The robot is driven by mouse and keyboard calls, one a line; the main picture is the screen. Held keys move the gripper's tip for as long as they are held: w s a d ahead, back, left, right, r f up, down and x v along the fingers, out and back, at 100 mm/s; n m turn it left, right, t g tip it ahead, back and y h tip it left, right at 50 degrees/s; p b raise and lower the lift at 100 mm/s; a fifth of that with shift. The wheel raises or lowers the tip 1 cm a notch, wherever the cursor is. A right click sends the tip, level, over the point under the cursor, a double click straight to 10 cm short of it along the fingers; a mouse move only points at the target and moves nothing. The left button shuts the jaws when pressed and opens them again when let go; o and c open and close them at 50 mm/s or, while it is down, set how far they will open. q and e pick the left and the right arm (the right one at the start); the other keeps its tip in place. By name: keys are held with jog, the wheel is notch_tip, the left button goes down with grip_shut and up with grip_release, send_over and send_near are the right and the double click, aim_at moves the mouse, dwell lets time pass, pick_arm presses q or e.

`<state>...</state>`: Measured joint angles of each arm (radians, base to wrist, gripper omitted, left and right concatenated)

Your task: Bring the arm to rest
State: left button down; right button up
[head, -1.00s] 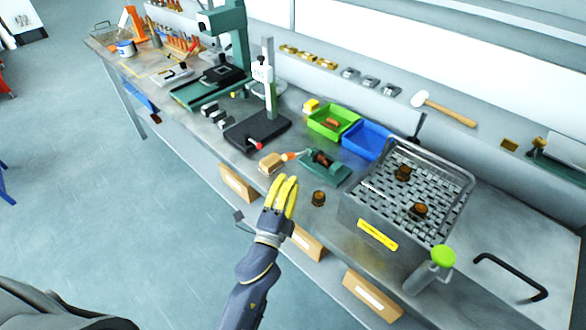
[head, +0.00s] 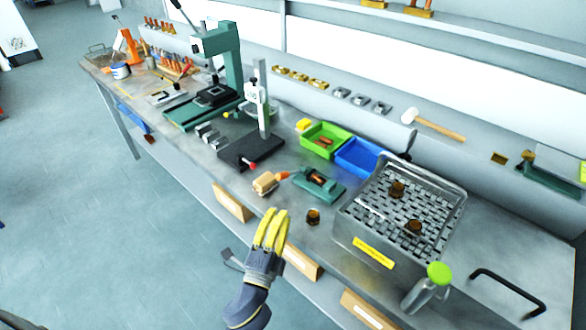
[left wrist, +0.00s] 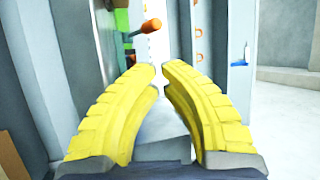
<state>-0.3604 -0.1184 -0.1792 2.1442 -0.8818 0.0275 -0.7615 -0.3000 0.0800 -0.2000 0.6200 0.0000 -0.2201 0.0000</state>
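My left gripper (head: 275,213) shows in the head view in front of the bench's near edge, on a dark grey arm. Its yellow fingers also fill the lower part of the left wrist view (left wrist: 160,72). A narrow gap shows between the fingertips, with nothing held in it. The gripper looks apart from the bench parts; a small brown part (head: 313,217) stands on the bench to its right. My right gripper is not in view.
The bench carries a mesh basket (head: 350,232) with two brown parts, a green bin (head: 312,147), a blue bin (head: 350,163), a green fixture (head: 322,186) and a black-based stand (head: 240,152). Floor at left is clear.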

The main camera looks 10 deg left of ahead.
pick_arm(q)
jog(key=s+a+f+n+g+y, duration=0.7)
jog(key=s+a+f+n+g, duration=0.5)
jog(key=s+a+f, duration=0.55)
jog(key=s+d+f+g+h, duration=0.2)
jog(key=f, duration=1.3)
jog(key=s+d+f+g+h, duration=0.1)
jog(key=s+d+f+g, duration=0.1)
jog(key=f, duration=1.3)
jog(key=s+f+n+g+h, duration=0.1)
jog(key=s+f+n+g, duration=0.1)
jog(key=s+f, duration=1.8)
jog(key=shift+s+g+h, duration=0.4)
jog(key=shift+s+g, duration=0.2)
jog(key=shift+s, duration=0.35)
